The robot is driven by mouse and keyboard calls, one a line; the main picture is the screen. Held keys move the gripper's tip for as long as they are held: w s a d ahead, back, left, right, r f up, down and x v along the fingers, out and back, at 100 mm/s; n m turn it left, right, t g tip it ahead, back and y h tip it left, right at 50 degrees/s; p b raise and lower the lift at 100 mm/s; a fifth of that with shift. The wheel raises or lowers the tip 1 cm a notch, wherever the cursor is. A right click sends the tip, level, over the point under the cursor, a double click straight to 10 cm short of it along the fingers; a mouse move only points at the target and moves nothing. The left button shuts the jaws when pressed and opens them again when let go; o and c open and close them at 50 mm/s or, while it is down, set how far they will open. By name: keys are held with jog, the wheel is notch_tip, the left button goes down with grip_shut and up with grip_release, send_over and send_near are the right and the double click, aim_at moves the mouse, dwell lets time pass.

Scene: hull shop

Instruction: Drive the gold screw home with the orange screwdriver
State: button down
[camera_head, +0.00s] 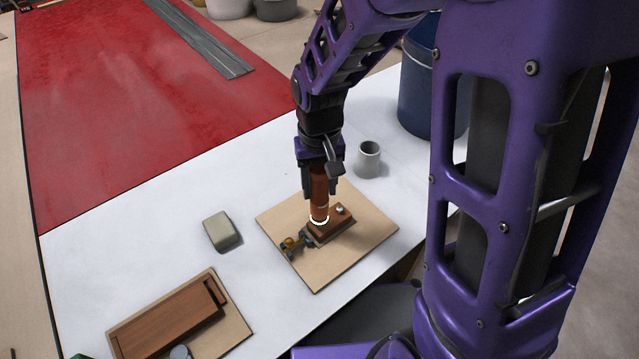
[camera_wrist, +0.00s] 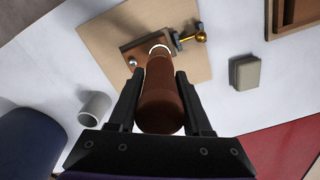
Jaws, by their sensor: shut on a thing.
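My gripper (camera_head: 320,185) points down and is shut on the screwdriver, whose handle (camera_head: 319,203) looks reddish-orange with a pale ring near its lower end. The handle also shows between the fingers in the wrist view (camera_wrist: 161,100). It stands nearly upright over a brown wooden block (camera_head: 342,222) on a tan board (camera_head: 362,238). The screwdriver's tip and the spot under it are hidden. A silver screw head (camera_head: 340,209) shows on the block beside the screwdriver. A gold rounded piece (camera_head: 288,242) sits at a small dark clamp at the block's left end. I cannot make out a separate gold screw.
A grey cup (camera_head: 369,158) stands behind the board, with a dark blue bin (camera_head: 425,100) farther back. A grey-green box (camera_head: 222,231) lies to the left. A brown wooden tray (camera_head: 165,325) sits front left. The white table (camera_head: 120,235) between is clear.

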notch_tip(320, 180, up, 2)
jog(key=shift+r+p, duration=0.25)
jog(key=shift+p, duration=0.8)
jog(key=shift+r, duration=2.25)
